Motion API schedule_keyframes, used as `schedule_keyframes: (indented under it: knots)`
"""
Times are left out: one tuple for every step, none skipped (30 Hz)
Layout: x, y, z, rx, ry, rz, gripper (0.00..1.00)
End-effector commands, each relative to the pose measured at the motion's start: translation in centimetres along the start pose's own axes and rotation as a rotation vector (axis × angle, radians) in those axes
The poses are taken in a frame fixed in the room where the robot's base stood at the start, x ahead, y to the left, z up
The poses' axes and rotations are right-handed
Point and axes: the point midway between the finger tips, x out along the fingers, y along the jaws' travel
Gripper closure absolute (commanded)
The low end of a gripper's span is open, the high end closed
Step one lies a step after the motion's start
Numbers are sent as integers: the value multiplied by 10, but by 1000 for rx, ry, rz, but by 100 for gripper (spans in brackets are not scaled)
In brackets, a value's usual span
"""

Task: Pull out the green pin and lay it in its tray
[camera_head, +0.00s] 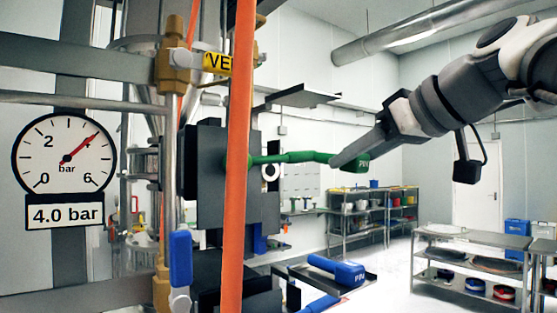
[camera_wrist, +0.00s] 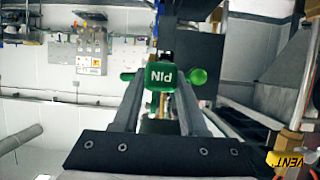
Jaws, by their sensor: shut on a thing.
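The green pin (camera_head: 292,157) lies roughly level in the head view. Its left end meets a dark block (camera_head: 205,175); how deep it sits there is hidden. My gripper (camera_head: 352,161) reaches in from the right and is shut on the pin's handle, marked PIN. In the wrist view the green handle (camera_wrist: 160,76) shows between the two fingers of my gripper (camera_wrist: 161,84). A dark flat shelf or tray (camera_head: 303,96) is above the green pin; I cannot tell which tray is the green pin's.
An orange vertical pipe (camera_head: 238,150) stands in front of the block. A pressure gauge (camera_head: 64,157) reads about 4 bar. A blue-handled valve (camera_head: 180,258) is at lower left. A yellow VENT tag (camera_head: 217,63) is above. Metal shelving (camera_head: 470,262) stands at right; floor between is clear.

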Motion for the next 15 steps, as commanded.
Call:
schedule_keyframes:
  knots:
    - [-12, 6, -20, 5, -5, 16, 100]
    - [-17, 9, -26, 8, -10, 26, 100]
    - [-24, 13, -33, 14, -18, 37, 100]
    - [-29, 17, -39, 20, -22, 47, 100]
    - [-34, 20, -44, 25, -27, 58, 100]
    - [-40, 25, -50, 30, -34, 71, 100]
    - [-44, 27, -55, 34, -38, 79, 100]
    - [-49, 30, -60, 39, -43, 88, 100]
    - [-54, 33, -63, 45, -49, 98, 100]
    - [-57, 36, -67, 48, -52, 107, 100]
    - [-61, 38, -71, 52, -55, 115, 100]
    - [-64, 41, -74, 56, -59, 123, 100]
    - [-68, 42, -76, 60, -62, 129, 100]
    - [-71, 44, -80, 63, -65, 135, 100]
    - [-74, 46, -82, 67, -70, 142, 100]
